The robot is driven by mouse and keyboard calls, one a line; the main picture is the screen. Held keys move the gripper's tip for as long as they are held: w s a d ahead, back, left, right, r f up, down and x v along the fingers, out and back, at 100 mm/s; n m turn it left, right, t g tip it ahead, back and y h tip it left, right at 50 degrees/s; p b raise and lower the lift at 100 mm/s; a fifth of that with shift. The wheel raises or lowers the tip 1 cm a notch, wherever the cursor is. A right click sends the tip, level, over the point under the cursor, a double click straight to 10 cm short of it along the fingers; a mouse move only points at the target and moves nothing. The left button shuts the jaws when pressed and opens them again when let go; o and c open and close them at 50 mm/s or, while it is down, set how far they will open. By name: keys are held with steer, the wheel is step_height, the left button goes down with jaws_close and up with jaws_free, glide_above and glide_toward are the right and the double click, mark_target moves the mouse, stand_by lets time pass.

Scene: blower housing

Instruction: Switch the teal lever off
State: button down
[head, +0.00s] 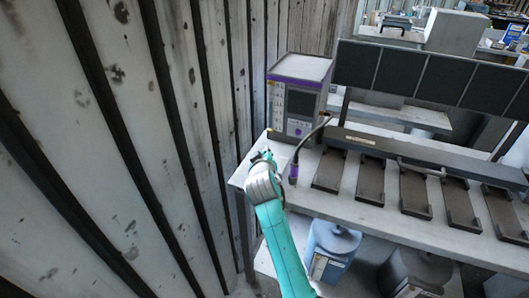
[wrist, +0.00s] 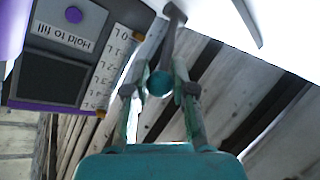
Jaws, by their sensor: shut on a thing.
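The teal lever shows in the wrist view as a round teal knob (wrist: 159,83) with a grey bar (wrist: 172,30) running away from it toward the top of the picture. My gripper (wrist: 160,70) has one finger on each side of the knob and is shut on it. In the head view my gripper (head: 264,160) is at the left end of the bench, in front of the purple and grey machine (head: 299,93). The lever cannot be made out there. Whether the lever stands at on or off cannot be told.
The machine's panel (wrist: 100,60) is close on the left in the wrist view, with "Hold to fill" and a scale. A ribbed metal wall (head: 130,150) stands left of my arm. A dark hose with a purple end (head: 294,172) and several dark trays (head: 370,180) are to the right.

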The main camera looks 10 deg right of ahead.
steer(key=shift+s+a+f, duration=0.1)
stand_by(0.5)
steer(key=c, duration=0.9)
jaws_free()
steer(key=shift+c, duration=0.2)
steer(key=v, duration=1.2)
steer(key=shift+f, duration=0.25)
steer(key=shift+s, duration=0.1)
